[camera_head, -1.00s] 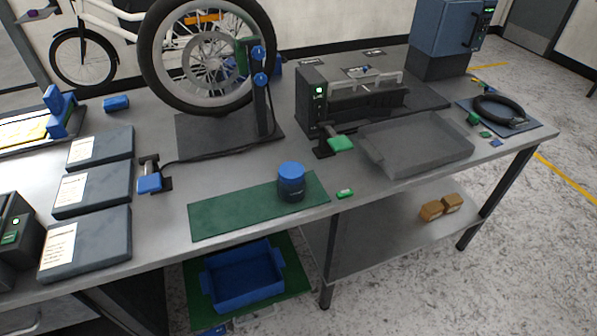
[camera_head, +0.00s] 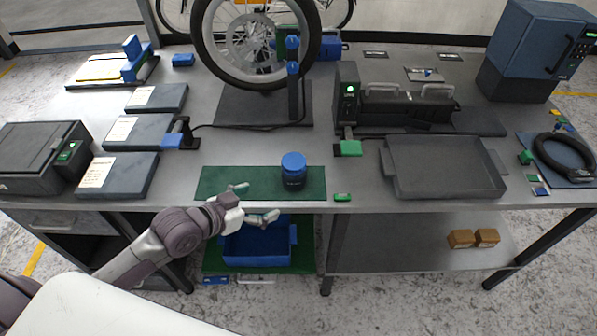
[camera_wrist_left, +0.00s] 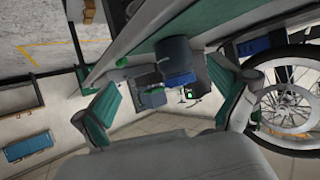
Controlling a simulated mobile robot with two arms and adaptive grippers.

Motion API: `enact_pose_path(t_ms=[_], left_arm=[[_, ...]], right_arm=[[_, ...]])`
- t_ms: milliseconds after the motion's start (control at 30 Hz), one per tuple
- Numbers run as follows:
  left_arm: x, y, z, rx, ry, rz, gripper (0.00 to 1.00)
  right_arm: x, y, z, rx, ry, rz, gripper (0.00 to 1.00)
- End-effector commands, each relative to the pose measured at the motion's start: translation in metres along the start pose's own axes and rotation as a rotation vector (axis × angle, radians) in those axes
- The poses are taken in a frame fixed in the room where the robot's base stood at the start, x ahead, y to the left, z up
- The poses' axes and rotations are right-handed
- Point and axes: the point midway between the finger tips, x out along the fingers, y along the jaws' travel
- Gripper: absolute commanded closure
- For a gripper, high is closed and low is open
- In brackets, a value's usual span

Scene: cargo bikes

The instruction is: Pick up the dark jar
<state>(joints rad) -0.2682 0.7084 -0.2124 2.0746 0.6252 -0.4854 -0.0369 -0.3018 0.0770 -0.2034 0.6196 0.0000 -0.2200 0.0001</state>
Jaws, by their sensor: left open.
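The dark jar (camera_head: 294,180), with a blue lid, stands upright on the green mat (camera_head: 225,182) near the front edge of the bench. My left gripper (camera_head: 255,203) is open and empty at the bench's front edge, to the left of the jar and apart from it. In the left wrist view, the jar (camera_wrist_left: 174,55) appears ahead between the open green-padded fingers of my gripper (camera_wrist_left: 168,84), lid pointing down in that tilted picture. My right gripper is not in view.
A small green block (camera_head: 343,197) lies right of the mat, and a grey tray (camera_head: 445,185) stands farther right. A wheel (camera_head: 255,45) on a stand is behind. Dark flat boxes (camera_head: 140,135) are at the left. A blue bin (camera_head: 258,245) sits below the bench edge.

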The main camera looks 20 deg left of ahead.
Motion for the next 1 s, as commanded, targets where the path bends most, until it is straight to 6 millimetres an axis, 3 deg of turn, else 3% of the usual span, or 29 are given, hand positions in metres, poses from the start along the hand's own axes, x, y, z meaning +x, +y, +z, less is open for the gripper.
enact_pose_path(t_ms=[100,233,600,867,1000], left_arm=[[-0.003,-0.01,-0.019,0.01,0.056,0.008,0.03],[0.004,-0.014,-0.028,0.006,0.084,0.011,0.03],[0.07,-0.013,-0.034,0.004,0.084,0.012,0.03],[0.089,-0.014,-0.035,0.005,0.083,0.012,0.03],[0.108,-0.018,-0.038,0.006,0.083,0.012,0.03]], right_arm=[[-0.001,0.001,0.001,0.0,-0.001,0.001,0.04],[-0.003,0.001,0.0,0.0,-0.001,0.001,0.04],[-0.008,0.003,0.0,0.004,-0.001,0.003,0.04],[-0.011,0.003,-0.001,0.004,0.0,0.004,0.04],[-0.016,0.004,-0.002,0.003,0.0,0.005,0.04]])
